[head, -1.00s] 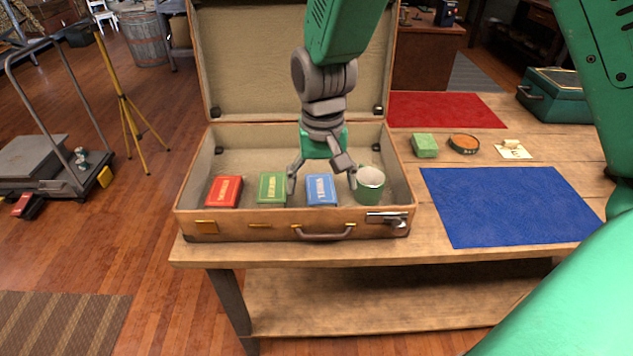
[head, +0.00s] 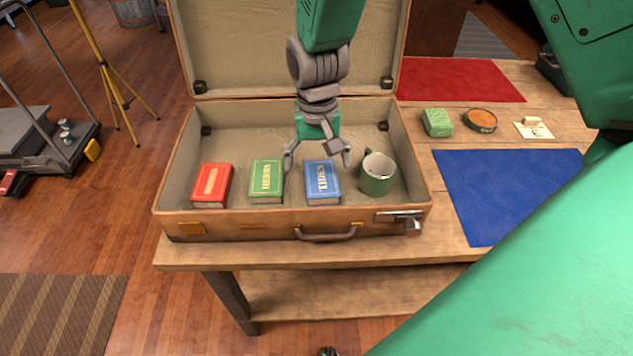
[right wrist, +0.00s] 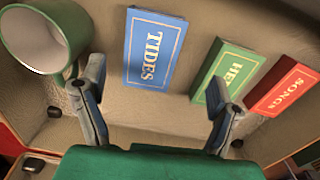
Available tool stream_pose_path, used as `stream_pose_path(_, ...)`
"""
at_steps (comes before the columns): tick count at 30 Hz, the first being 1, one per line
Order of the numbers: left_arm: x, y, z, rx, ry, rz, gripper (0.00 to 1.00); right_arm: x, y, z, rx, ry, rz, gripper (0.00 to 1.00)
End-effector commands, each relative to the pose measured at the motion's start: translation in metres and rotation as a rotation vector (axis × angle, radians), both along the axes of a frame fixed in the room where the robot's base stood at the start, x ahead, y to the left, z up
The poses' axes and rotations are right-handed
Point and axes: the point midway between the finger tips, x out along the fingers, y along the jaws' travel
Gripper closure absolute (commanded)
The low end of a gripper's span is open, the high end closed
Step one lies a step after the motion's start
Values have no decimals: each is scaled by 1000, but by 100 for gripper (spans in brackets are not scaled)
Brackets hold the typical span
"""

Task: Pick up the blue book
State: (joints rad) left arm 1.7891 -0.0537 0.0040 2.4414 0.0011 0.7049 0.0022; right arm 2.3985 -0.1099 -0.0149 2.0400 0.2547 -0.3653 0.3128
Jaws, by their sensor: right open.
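The blue book (head: 322,183), titled "TIDES", lies cover up in the open suitcase (head: 185,222), between a green book (head: 266,181) and a green mug (head: 377,175). My right gripper (head: 317,160) is open and empty, just behind and above the blue book. In the right wrist view, the blue book (right wrist: 153,48) lies beyond the gap between the fingers (right wrist: 158,105), nearer the left finger. The green book (right wrist: 228,75) is behind the right finger's tip. No contact with the blue book shows. My left gripper is not in view.
A red book (head: 212,184) lies at the suitcase's left. The mug (right wrist: 45,35) is close beside the left finger in the wrist view. A blue mat (head: 500,190), a red mat (head: 455,80), a green block (head: 437,122) and a round tin (head: 480,120) are on the table to the right.

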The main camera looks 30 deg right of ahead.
Motion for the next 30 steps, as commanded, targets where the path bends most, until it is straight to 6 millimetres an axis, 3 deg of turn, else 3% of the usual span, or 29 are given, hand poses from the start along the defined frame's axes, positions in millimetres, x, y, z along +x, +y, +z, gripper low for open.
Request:
stream_pose_path(8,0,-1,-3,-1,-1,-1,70,-2,-3,-24,5,2,-2,17)
stream_pose_path(15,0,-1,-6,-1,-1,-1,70,-3,1,-58,-1,2,-1,17)
stream_pose_path(25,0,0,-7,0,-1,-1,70,-4,-1,-67,0,-1,-2,17)
stream_pose_path(26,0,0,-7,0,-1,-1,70,-4,-1,-67,0,-1,-2,21)
stream_pose_path(30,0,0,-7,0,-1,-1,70,-3,-3,-67,3,-1,-2,70)
